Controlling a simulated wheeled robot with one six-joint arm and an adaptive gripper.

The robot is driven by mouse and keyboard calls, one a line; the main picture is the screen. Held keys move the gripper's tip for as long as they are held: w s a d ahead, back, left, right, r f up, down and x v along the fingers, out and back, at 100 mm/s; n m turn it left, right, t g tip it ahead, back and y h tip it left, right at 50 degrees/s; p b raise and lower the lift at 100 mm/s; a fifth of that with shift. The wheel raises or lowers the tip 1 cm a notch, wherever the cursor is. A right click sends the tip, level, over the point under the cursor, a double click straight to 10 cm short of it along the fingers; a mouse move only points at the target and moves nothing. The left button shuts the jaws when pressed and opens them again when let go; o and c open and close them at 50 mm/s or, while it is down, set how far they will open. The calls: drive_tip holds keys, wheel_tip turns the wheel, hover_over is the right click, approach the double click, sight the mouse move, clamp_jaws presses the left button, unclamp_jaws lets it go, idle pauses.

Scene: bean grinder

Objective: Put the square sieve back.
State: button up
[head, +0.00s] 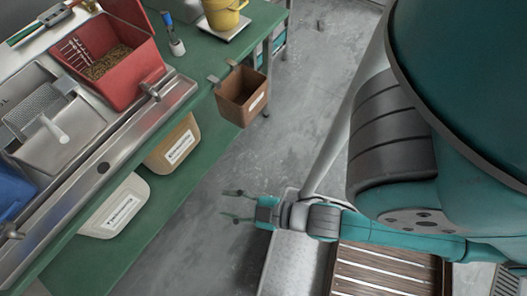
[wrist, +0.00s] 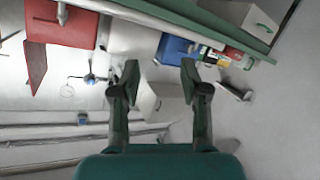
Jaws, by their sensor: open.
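A flat grey mesh piece (head: 36,108), which may be the square sieve, leans in a steel tray (head: 62,150) on the bench at the left of the head view. A white handle-like piece lies beside it. I cannot tell the sieve for sure in the wrist view. My gripper (head: 226,204) is open and empty, out over the grey floor, well to the right of the bench. Its two separated fingers also show in the wrist view (wrist: 159,72), with nothing between them.
A red bin (head: 120,75) of beans stands behind the tray. A brown bin (head: 241,96) hangs at the bench's right edge; a tan bin (head: 172,145) and a white bin (head: 115,207) sit along its front. Slatted wood (head: 385,270) is beside my arm. Open floor separates gripper and bench.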

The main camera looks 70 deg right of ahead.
drive_tip(key=s+d+r+m, duration=0.1)
drive_tip(key=s+r+m, duration=0.2)
drive_tip(key=s, duration=0.6)
drive_tip(key=shift+s+m+h, duration=0.4)
drive_tip(key=shift+m, duration=0.5)
